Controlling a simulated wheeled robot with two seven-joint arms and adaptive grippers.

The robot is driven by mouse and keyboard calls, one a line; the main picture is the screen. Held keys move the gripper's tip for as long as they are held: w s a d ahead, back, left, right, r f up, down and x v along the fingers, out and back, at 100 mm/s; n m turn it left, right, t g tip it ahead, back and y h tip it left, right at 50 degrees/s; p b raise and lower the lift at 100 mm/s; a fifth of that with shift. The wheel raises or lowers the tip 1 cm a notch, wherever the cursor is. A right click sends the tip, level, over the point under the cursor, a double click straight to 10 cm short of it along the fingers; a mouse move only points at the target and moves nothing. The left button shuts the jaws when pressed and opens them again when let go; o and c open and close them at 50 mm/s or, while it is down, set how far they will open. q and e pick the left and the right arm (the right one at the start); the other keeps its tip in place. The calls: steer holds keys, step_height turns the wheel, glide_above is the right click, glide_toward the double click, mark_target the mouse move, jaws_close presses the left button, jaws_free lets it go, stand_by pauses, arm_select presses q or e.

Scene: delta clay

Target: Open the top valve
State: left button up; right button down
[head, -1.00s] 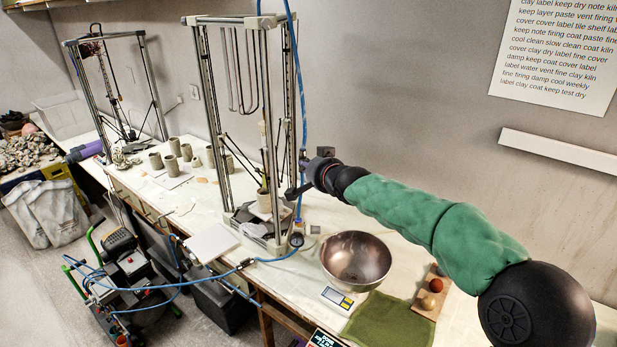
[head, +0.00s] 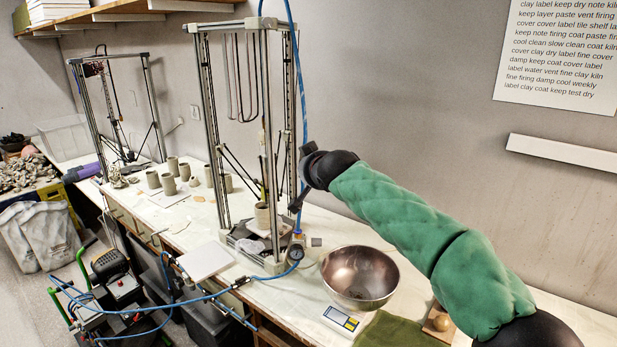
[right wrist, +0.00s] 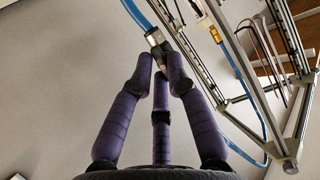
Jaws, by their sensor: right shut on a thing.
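My right gripper (head: 298,203) is beside the front post of the near delta printer (head: 208,105), above the pressure gauge (head: 296,252). In the right wrist view, its purple fingers (right wrist: 160,62) close around a grey metal fitting (right wrist: 154,38) on the blue hose (right wrist: 137,12). This looks like the top valve, but its handle is mostly hidden by the fingers, so I cannot tell its position. In the head view, the blue hose (head: 291,40) runs down along the printer post. My left gripper is not in view.
A metal bowl (head: 359,278) and a green cloth (head: 395,331) are on the bench below my arm. Grey cups (head: 168,185) stand between the two printers. A wheeled cart (head: 110,285) with blue hoses stands on the floor. The wall is behind my arm.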

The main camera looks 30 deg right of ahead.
steer(key=shift+f+n, duration=0.1)
steer(key=shift+n, duration=0.2)
stand_by(0.4)
steer(key=c, duration=1.2)
jaws_free()
steer(key=shift+s, duration=0.1)
steer(key=v, duration=1.2)
steer(key=shift+a, duration=0.2)
steer(key=shift+f, duration=0.1)
